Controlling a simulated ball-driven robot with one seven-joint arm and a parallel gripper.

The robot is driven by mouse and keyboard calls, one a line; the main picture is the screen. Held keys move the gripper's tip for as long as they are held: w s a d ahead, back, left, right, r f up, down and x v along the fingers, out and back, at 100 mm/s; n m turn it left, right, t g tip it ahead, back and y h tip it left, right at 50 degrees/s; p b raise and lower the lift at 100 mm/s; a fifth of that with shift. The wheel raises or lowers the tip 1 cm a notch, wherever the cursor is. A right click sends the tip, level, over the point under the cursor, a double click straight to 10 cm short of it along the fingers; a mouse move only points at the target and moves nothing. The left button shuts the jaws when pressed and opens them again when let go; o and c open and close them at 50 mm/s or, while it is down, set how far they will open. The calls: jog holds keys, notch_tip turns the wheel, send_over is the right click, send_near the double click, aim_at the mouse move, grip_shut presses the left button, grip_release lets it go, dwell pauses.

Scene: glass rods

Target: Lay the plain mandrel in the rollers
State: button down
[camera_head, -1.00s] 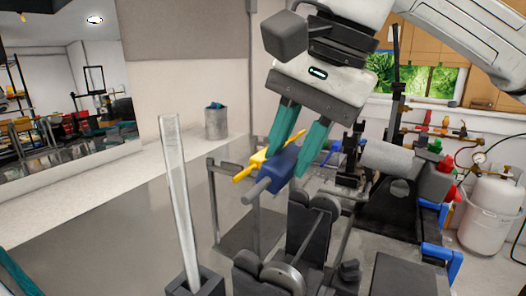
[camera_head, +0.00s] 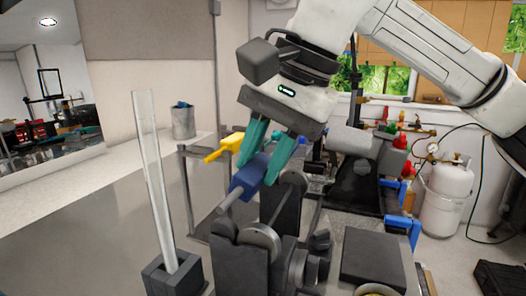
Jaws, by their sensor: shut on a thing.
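My gripper (camera_head: 263,168) has teal fingers and is shut on a mandrel with a blue block-shaped grip (camera_head: 251,174). A plain grey rod end (camera_head: 231,200) sticks out of the blue grip toward the lower left. The mandrel is held in the air, tilted, just above and left of the rollers. The roller stand has a near upright with grey discs (camera_head: 260,241) and a far upright (camera_head: 282,204). The far end of the mandrel is hidden behind my fingers. I cannot tell whether it touches the far upright.
A yellow-handled piece (camera_head: 226,148) sits at a dark wire rack (camera_head: 186,185) left of my gripper. A clear glass rod (camera_head: 153,180) stands in a dark square holder (camera_head: 174,277) at the front left. A grey cup (camera_head: 183,123) stands behind. A dark block (camera_head: 373,260) lies right.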

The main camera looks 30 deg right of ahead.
jog(key=shift+f+b, duration=1.3)
jog(key=shift+f, duration=0.7)
jog(key=c, duration=0.8)
grip_release()
jog(key=shift+r, duration=0.1)
jog(key=v, duration=1)
jog(key=shift+s+d+r+p, duration=0.1)
jog(key=shift+r+p, duration=0.15)
jog(key=shift+p, duration=0.05)
